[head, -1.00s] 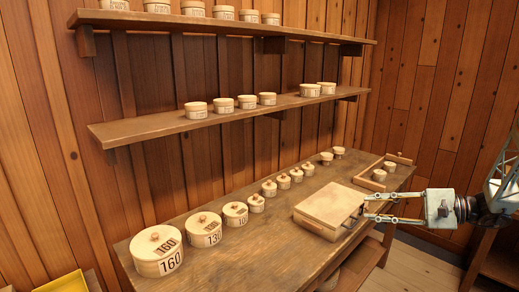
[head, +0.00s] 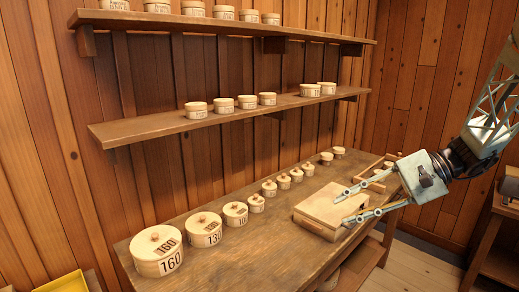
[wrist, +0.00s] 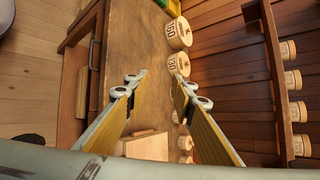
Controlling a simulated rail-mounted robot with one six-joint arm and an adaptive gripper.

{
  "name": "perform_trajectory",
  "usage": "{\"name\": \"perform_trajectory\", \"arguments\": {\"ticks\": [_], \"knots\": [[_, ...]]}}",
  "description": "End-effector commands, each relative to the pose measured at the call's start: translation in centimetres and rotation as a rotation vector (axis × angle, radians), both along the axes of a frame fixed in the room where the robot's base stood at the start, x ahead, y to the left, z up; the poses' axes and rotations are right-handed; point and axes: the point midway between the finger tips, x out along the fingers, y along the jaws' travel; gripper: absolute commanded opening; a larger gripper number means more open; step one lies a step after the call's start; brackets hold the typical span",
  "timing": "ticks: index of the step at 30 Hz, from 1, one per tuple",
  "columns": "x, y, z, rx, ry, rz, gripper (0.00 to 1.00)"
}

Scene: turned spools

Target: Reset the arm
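My gripper (head: 344,208) is open and empty, its two fingers spread over the right side of a flat wooden box (head: 321,207) on the bench. In the wrist view the two fingers (wrist: 157,85) point along the bench with a clear gap between them. Part of the box (wrist: 146,146) shows low in that view, between the fingers. Whether a fingertip touches the box cannot be told.
The wooden bench (head: 233,252) carries a row of round lidded boxes, the largest marked 160 (head: 158,251), along the wall. A small wooden tray (head: 372,186) lies partly behind my gripper. Two wall shelves (head: 240,122) hold round boxes. A yellow object (head: 64,284) is at lower left.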

Motion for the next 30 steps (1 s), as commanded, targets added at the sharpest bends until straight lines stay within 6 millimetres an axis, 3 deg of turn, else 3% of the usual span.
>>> {"name": "perform_trajectory", "arguments": {"ticks": [15,30], "knots": [[-7.4,4.5,2.9,-0.192,-0.01,0.132,0.23],[-14.6,6.9,4.7,-0.38,-0.045,0.237,0.23]]}}
